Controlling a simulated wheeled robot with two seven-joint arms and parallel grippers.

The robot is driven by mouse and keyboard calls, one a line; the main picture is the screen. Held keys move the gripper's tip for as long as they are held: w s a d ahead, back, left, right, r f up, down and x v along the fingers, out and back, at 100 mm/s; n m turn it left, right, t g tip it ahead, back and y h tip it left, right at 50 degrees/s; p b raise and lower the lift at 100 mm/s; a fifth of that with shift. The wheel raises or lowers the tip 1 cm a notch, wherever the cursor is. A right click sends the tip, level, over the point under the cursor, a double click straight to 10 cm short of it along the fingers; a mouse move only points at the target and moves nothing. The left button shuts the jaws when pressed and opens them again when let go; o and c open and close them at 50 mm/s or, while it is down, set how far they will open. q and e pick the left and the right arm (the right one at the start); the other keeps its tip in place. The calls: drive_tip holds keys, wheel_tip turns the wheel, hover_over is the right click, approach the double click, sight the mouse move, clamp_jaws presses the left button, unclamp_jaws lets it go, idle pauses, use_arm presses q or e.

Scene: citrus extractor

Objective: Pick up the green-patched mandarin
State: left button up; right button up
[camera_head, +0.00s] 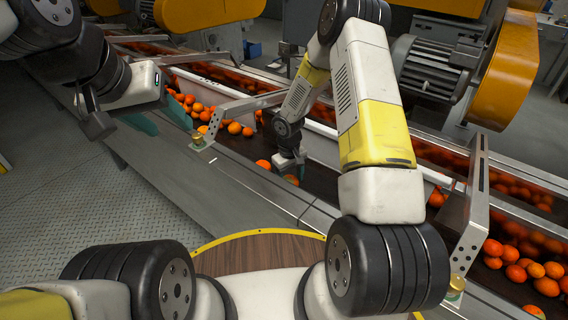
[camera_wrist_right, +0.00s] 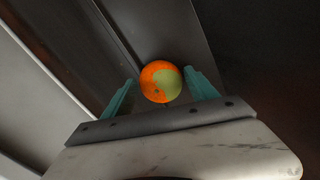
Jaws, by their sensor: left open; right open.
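The green-patched mandarin (camera_wrist_right: 160,82) is orange with a large pale green patch. In the right wrist view it lies on the dark belt between the two teal fingers of my right gripper (camera_wrist_right: 160,92), which is open with a finger on each side. I cannot tell whether either finger touches it. In the head view the right gripper (camera_head: 290,168) reaches down to the belt, and a fruit (camera_head: 292,180) shows partly beneath it. My left gripper (camera_head: 162,116) is open and empty, above the conveyor's near edge at the left.
Another mandarin (camera_head: 263,164) lies on the belt just left of the right gripper. Several mandarins (camera_head: 195,108) are grouped farther left, and more (camera_head: 515,268) at the right. Metal brackets (camera_head: 240,105) cross the conveyor. Its near metal ledge (camera_head: 240,185) is clear.

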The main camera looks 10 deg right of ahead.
drive_tip(key=shift+f, duration=0.25)
drive_tip(key=c, duration=1.2)
